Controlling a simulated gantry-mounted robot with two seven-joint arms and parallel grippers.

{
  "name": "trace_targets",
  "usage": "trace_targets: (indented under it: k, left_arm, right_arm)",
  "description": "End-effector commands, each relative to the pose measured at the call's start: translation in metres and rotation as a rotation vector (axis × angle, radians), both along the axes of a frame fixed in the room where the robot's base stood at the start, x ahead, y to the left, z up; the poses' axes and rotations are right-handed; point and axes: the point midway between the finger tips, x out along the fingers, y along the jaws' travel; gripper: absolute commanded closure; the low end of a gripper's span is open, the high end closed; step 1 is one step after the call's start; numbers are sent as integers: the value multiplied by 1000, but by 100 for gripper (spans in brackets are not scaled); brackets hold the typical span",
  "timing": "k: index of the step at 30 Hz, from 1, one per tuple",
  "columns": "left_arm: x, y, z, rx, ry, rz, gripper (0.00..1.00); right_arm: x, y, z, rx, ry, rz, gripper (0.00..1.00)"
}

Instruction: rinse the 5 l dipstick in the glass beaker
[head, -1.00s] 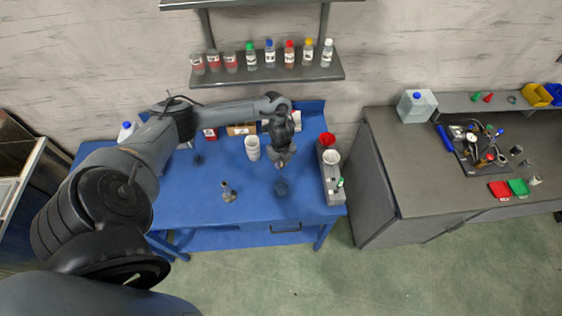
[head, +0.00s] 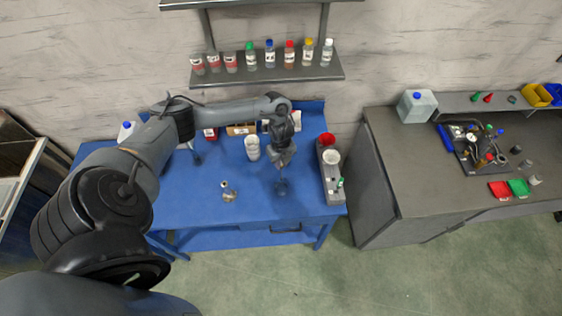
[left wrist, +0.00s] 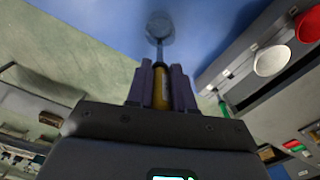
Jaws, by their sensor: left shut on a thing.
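My left gripper (head: 281,165) is over the right part of the blue table, pointing down. In the left wrist view its two dark fingers (left wrist: 161,88) are shut on the yellow handle (left wrist: 161,92) of a dipstick. The dipstick's thin rod (left wrist: 159,50) runs from the fingers towards a round, see-through vessel, likely the glass beaker (left wrist: 160,24). In the head view the beaker (head: 281,188) stands on the table just below the gripper. I cannot tell whether the rod's tip is inside it. The 5 l marking is not readable. My right gripper is not in view.
A grey rack (head: 334,186) with a red cup (head: 327,139) and a white cup (head: 331,157) stands right of the beaker. A white cup stack (head: 252,148) and a small metal fitting (head: 229,192) stand to the left. The table's front is mostly clear.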

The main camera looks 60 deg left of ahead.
Motion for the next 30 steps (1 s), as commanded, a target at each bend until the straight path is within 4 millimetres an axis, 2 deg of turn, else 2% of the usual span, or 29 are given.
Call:
trace_targets:
  k: [11,18,30]
  left_arm:
    - [0,0,3,0,0,0,100]
    - [0,0,20,0,0,0,100]
    - [0,0,30,0,0,0,100]
  right_arm:
    - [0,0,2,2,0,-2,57]
    - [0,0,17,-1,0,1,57]
    - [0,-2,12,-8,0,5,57]
